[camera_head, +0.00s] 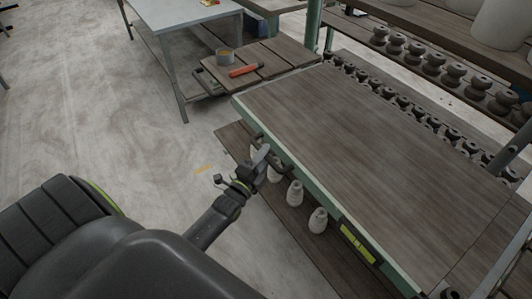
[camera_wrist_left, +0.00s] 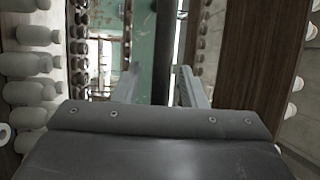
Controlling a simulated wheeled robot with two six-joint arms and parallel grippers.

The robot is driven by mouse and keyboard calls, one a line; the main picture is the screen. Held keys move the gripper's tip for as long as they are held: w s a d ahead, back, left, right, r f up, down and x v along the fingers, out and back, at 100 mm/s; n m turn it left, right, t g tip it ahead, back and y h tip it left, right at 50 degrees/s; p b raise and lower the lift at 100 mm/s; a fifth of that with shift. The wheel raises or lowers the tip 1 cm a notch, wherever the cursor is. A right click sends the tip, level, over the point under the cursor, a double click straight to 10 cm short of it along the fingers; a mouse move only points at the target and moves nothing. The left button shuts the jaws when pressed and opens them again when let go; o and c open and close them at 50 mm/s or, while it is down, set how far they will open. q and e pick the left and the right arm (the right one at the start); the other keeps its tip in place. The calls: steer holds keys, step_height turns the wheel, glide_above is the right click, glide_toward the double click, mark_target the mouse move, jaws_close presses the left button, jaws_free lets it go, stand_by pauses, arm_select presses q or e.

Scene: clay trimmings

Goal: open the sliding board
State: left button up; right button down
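The sliding board (camera_head: 370,150) is a wide brown wooden panel with a pale green front edge, lying flat on the rack. A dark bar handle (camera_head: 280,168) sits on its front edge towards the left end. My left gripper (camera_head: 263,157) is at this handle. In the left wrist view the two fingers of my left gripper (camera_wrist_left: 158,75) stand apart, with a dark bar (camera_wrist_left: 164,45) between them. The bar lies nearer the right finger; I cannot tell whether they touch. My right gripper is not in view.
Pale clay pieces (camera_head: 295,193) stand on a lower shelf under the board. Several dark pieces (camera_head: 430,70) line the shelf behind it. A small wooden table (camera_head: 285,55) with an orange-red tool (camera_head: 244,71) and a cup is beyond the left end. Floor (camera_head: 110,110) at left is clear.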

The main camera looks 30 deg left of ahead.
arm_select(q)
steer(key=shift+w+r, duration=0.1)
steer(key=shift+w, duration=0.3)
jaws_close()
steer(key=s+a+p, duration=0.2)
steer(key=s+a, duration=0.3)
steer(key=s, duration=0.7)
steer(key=s+a+p, duration=0.2)
steer(key=s+a, duration=0.3)
steer(key=s, duration=0.7)
steer(key=shift+s, duration=0.35)
steer(key=shift+a, duration=0.1)
jaws_free()
